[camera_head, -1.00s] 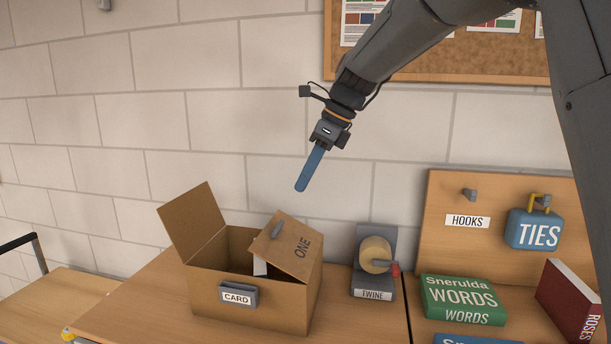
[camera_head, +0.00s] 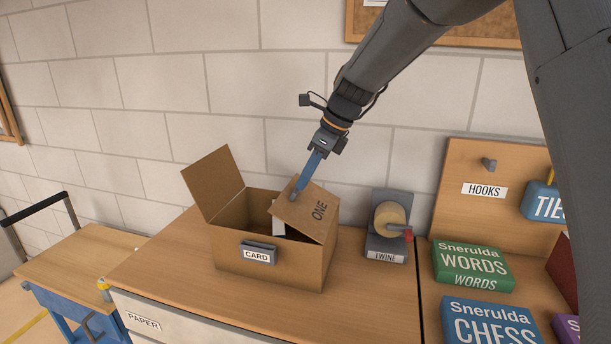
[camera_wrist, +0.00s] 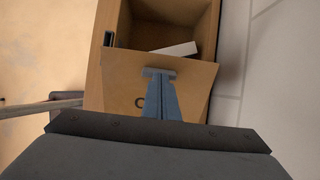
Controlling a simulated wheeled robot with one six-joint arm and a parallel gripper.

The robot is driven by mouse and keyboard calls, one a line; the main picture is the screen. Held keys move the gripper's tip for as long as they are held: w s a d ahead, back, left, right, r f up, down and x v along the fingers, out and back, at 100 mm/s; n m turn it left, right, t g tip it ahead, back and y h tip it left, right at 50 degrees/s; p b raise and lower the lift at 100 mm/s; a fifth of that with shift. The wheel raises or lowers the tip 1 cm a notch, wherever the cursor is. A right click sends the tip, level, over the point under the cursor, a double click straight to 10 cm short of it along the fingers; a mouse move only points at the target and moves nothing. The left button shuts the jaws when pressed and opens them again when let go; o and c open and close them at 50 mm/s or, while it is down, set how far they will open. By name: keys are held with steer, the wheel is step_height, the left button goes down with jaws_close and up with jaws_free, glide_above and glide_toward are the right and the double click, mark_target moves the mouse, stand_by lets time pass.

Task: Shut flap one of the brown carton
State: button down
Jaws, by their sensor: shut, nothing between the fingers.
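The brown carton (camera_head: 285,268) stands on the wooden bench, with a CARD label holder (camera_head: 258,253) on its front. Flap one (camera_head: 312,212), marked ONE, slants inward over the right part of the opening. The opposite flap (camera_head: 213,182) stands up, tilted outward to the left. My gripper (camera_head: 297,191) is shut and empty, its blue fingers pointing down at flap one by its grey tab. In the wrist view the fingers (camera_wrist: 159,82) lie over flap one (camera_wrist: 115,75) and reach the grey tab (camera_wrist: 158,72). I cannot tell whether they touch.
A twine holder (camera_head: 388,228) stands right of the carton, near the wall. Green (camera_head: 472,265) and blue (camera_head: 490,322) Snerulda boxes lie further right, before the HOOKS board (camera_head: 470,160). The bench (camera_head: 185,258) is clear left of the carton.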

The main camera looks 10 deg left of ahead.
mark_target(290, 192)
steer(key=shift+p, duration=0.3)
steer(key=shift+a+f+h+p, duration=0.1)
steer(key=shift+a+h+p, duration=0.3)
steer(key=shift+p, duration=0.6)
steer(key=shift+a+f+h+p, duration=0.3)
steer(key=shift+a+f+p, duration=0.1)
steer(key=shift+p, duration=0.55)
steer(key=f, duration=0.1)
steer(key=a+f, duration=0.1)
steer(key=a+f+p, duration=0.1)
steer(key=shift+w+a+f, duration=0.1)
steer(key=shift+w+a, duration=0.05)
steer(key=shift+w, duration=0.1)
steer(key=shift+r+p, duration=0.8)
steer(key=shift+r, duration=0.15)
steer(key=shift+r, duration=0.1)
